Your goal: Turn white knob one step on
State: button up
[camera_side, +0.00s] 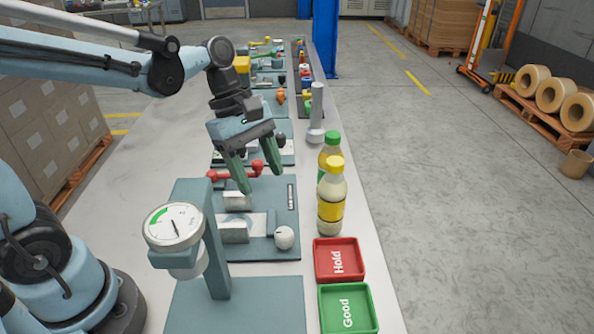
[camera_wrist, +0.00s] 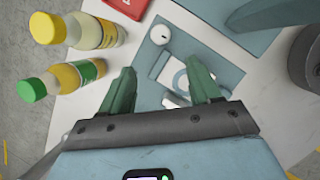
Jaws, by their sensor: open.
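The white knob (camera_side: 284,237) is a round white dial with a small dark mark, on the right part of a grey-green panel (camera_side: 265,250). In the wrist view the white knob (camera_wrist: 160,34) shows near the top middle, beyond my fingertips. My gripper (camera_side: 243,182) is open and empty, with green fingers pointing down. It is above the panel's far part, behind and left of the knob, and apart from it. The wrist view shows my gripper's two fingers (camera_wrist: 158,82) spread wide, with nothing between them but the panel below.
A dial gauge (camera_side: 174,226) on a grey-green post stands in front of the panel. Yellow-capped (camera_side: 331,200) and green-capped (camera_side: 328,155) bottles stand to the right. A red Hold tray (camera_side: 339,243) and green Good tray (camera_side: 365,300) lie nearer. A red handle (camera_side: 240,173) is close to my fingers.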

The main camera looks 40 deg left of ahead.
aim_at(283, 231)
jog(key=shift+n, duration=0.5)
jog(key=x, duration=1.2)
jog(key=shift+s+d, duration=0.1)
jog(key=shift+d, duration=0.25)
jog(key=c, duration=1)
